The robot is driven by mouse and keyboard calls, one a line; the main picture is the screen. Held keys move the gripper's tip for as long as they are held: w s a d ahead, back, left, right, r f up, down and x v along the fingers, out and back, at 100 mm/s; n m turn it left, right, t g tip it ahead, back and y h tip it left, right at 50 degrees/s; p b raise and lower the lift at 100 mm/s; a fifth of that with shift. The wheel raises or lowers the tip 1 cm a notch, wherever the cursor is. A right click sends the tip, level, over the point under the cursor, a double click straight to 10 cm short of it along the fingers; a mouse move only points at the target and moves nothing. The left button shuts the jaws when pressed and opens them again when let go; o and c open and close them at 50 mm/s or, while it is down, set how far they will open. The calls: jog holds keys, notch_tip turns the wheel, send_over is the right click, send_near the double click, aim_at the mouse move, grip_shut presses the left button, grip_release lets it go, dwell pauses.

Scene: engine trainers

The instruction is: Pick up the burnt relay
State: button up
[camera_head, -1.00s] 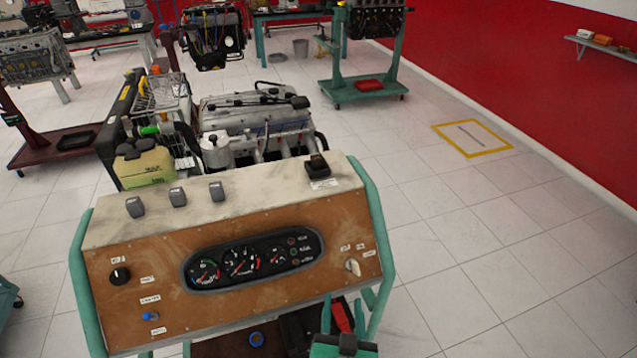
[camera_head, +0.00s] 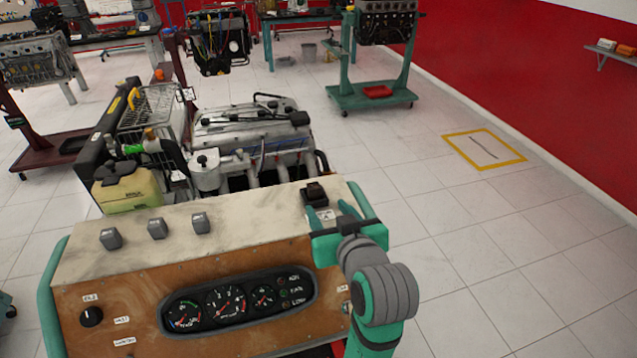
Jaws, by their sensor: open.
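A dark, blackened relay (camera_head: 315,193) stands at the right end of the pale top of the control console (camera_head: 230,225), behind a small white label. Three grey relays (camera_head: 110,239), (camera_head: 156,228), (camera_head: 201,222) stand in a row on the left part of the same top. My gripper (camera_head: 328,208) is at the console's right end, just in front of the dark relay. Its green fingers are apart and point toward the relay; nothing shows between them but the label. Whether a finger touches the relay cannot be told.
The console's brown front panel carries a gauge cluster (camera_head: 238,300) and a black knob (camera_head: 91,316). Behind the console stand an engine (camera_head: 250,140) and a yellowish tank (camera_head: 128,190). Open tiled floor (camera_head: 480,240) lies to the right, with a yellow-outlined square (camera_head: 484,149).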

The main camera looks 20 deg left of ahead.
aim_at(316, 190)
jog(key=x, duration=1.1)
jog(key=shift+w+r, duration=0.1)
jog(key=shift+r, duration=0.3)
jog(key=shift+w, duration=0.1)
jog(key=c, duration=1.1)
jog(key=shift+d, duration=0.1)
